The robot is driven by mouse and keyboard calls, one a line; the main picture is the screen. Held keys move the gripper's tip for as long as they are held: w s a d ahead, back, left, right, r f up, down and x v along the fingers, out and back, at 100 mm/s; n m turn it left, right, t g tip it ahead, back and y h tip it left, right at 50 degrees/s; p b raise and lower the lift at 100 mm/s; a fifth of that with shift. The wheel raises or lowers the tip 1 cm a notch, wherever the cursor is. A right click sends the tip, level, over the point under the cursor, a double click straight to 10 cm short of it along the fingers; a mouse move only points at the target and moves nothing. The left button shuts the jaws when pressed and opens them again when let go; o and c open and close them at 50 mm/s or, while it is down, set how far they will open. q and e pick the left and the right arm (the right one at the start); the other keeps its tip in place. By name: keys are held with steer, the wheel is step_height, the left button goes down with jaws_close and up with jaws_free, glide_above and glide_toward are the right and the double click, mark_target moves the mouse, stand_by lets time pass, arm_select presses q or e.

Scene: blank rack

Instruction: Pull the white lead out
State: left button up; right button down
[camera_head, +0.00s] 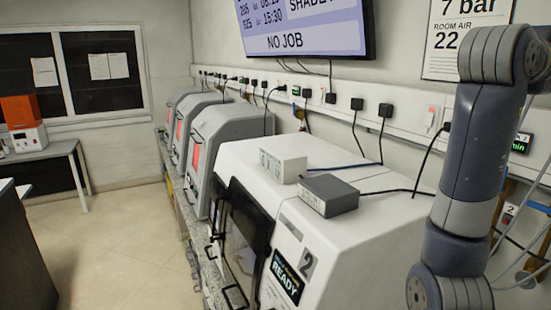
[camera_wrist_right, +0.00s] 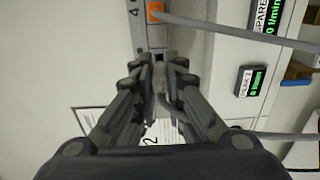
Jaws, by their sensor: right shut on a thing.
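My right gripper (camera_wrist_right: 160,68) shows in the right wrist view, with its fingers closed around a small pale piece, which looks like the end of the white lead (camera_wrist_right: 288,136). The lead shows to the lower right of the fingers. Its join with the held piece is hidden behind the gripper. A dark socket lies just beyond the fingertips on the pale rail (camera_wrist_right: 138,30). In the head view, pale leads hang at the right edge beside my right arm, and the gripper itself is out of view. My left gripper is in neither view.
Another grey lead (camera_wrist_right: 240,36) runs right from an orange plug (camera_wrist_right: 155,11), close to the fingers. Small green displays (camera_wrist_right: 252,82) sit to the right. In the head view, a white machine (camera_head: 365,255) carries a white box (camera_head: 283,166) and a grey box (camera_head: 328,195).

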steer(key=shift+s+a+f, duration=0.1)
steer(key=shift+a, duration=0.05)
steer(key=shift+v, duration=1.2)
steer(key=shift+s, duration=0.1)
